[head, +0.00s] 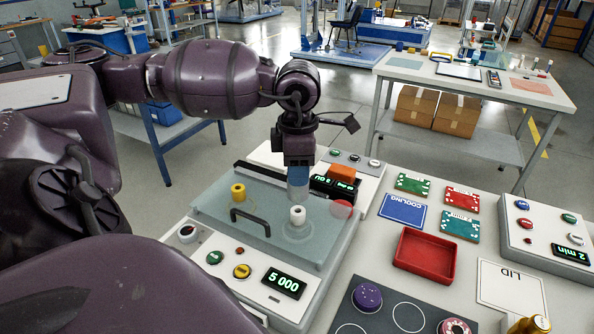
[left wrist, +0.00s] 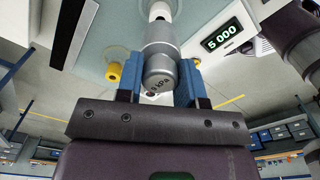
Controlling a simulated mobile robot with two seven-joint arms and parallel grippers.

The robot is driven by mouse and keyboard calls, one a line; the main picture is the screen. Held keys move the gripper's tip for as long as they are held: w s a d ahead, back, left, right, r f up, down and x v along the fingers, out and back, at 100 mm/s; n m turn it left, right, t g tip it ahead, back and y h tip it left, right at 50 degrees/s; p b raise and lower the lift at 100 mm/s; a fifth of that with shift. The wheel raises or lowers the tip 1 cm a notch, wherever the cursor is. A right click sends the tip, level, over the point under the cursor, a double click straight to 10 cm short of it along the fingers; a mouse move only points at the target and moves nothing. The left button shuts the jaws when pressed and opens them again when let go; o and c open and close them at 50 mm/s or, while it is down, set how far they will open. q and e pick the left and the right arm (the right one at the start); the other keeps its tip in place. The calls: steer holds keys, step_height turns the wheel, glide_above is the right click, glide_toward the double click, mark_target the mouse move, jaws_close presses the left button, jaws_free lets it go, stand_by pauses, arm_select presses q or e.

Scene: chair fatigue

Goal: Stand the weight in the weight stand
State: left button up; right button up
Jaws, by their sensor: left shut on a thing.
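My left gripper (head: 298,178) is shut on a silver cylindrical weight (head: 298,192). In the left wrist view the weight (left wrist: 160,68) sits between the blue fingers (left wrist: 160,82), with dark marking on its near end. The gripper points down over the pale blue-green plate (head: 265,250) of the machine. A white cylinder (head: 298,215) on a round clear base stands just below the weight in the head view; whether they touch I cannot tell. I cannot tell which piece is the weight stand. My right gripper is not in view.
A black handle (head: 250,221) rises from the plate. A display (head: 285,283) reads 5 000 at the machine's front. A red translucent disc (head: 342,209) lies right of the weight. A red tray (head: 424,256), circuit boards and a button panel (head: 545,225) stand further right.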

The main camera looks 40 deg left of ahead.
arm_select(q)
steer(key=shift+r+p, duration=0.5)
steer(key=shift+r, duration=1.3)
steer(key=shift+f, duration=0.1)
